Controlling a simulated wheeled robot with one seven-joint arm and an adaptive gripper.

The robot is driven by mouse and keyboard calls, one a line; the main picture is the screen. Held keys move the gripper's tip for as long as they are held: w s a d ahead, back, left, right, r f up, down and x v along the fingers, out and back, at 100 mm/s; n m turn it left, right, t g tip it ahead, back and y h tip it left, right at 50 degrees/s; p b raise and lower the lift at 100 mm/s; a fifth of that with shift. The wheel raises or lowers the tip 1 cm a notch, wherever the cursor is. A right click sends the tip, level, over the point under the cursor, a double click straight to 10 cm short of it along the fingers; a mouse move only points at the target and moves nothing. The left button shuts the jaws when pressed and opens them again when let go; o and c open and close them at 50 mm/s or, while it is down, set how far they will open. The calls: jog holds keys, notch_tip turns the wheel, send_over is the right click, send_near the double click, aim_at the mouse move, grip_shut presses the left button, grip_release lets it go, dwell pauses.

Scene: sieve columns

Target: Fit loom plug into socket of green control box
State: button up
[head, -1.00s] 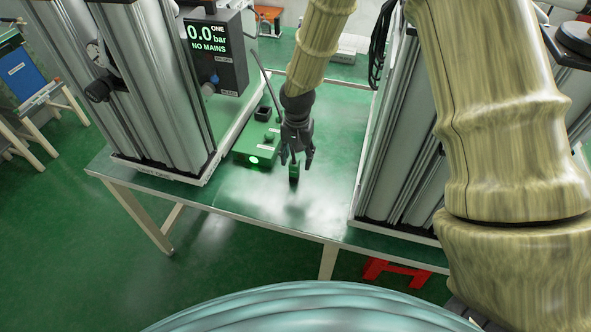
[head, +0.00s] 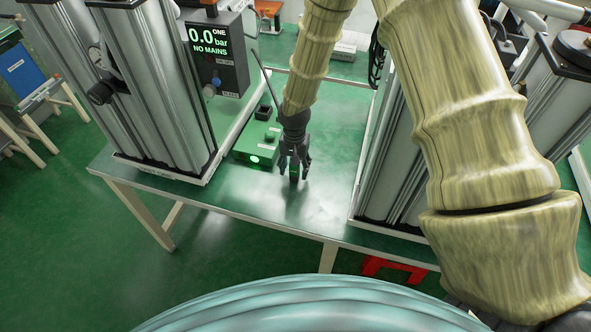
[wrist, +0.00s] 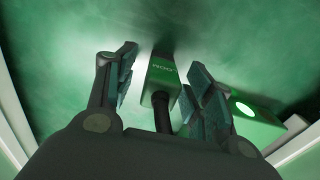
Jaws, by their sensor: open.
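The loom plug (head: 293,178) is a small dark-green block on the green bench top. In the wrist view the plug (wrist: 161,77) shows a printed label and a dark cable running towards my palm. My gripper (head: 294,173) points down with its fingers on both sides of the plug. In the wrist view my gripper (wrist: 162,72) is open, with visible gaps between the fingers and the plug. The green control box (head: 257,147) lies left of my gripper, with a lit round lamp. Part of the box (wrist: 262,125) shows at right in the wrist view. I cannot make out its socket.
A metal column stack (head: 150,100) stands left of the box, and another (head: 400,150) stands right of my gripper. A gauge display (head: 215,50) reads 0.0 bar, NO MAINS. A small black open container (head: 263,112) sits behind the box. The bench front is clear.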

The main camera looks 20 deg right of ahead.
jog(key=shift+f, duration=0.1)
jog(key=c, duration=1.1)
jog(key=shift+r, duration=0.2)
